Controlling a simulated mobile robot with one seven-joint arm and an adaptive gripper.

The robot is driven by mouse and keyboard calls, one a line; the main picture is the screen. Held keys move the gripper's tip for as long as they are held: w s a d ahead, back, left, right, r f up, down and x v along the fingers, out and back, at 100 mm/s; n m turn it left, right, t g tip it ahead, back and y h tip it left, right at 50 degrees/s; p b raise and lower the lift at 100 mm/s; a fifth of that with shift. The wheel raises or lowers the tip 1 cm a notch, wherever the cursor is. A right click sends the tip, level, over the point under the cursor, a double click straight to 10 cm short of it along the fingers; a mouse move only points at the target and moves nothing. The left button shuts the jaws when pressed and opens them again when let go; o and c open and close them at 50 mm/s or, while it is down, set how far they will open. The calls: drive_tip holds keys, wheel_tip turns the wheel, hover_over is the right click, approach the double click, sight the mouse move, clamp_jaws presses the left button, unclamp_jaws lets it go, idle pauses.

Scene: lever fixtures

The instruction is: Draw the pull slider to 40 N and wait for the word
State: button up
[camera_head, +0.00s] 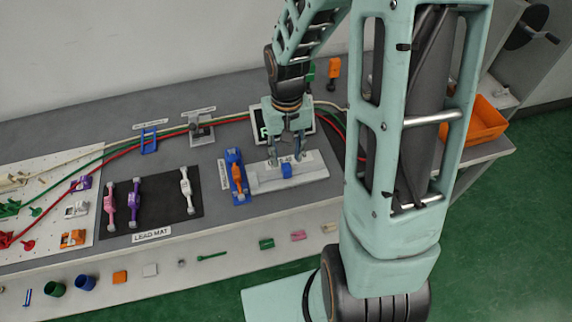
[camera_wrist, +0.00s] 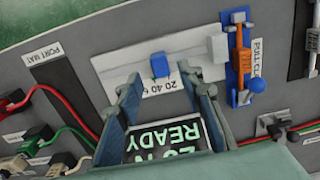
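The pull slider is a pale plate (camera_head: 312,176) with a blue knob (camera_head: 286,170); the knob also shows in the wrist view (camera_wrist: 160,65). A number strip beside it (camera_wrist: 166,90) shows 20 and 40, the rest partly covered; I cannot tell exactly which mark the knob is at. The display (camera_wrist: 170,140) shows green upside-down text with READY and a second line, partly hidden, ending in N.
A blue plate with an orange lever (camera_head: 238,177) stands left of the slider. Red and green cables (camera_head: 150,143) run behind. An orange bin (camera_head: 486,120) is at the right. My arm hides the table's right part.

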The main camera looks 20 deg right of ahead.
sight(287, 167)
wheel_tip(287, 167, down, 6)
drive_tip(key=shift+r, duration=0.1)
idle(0.4)
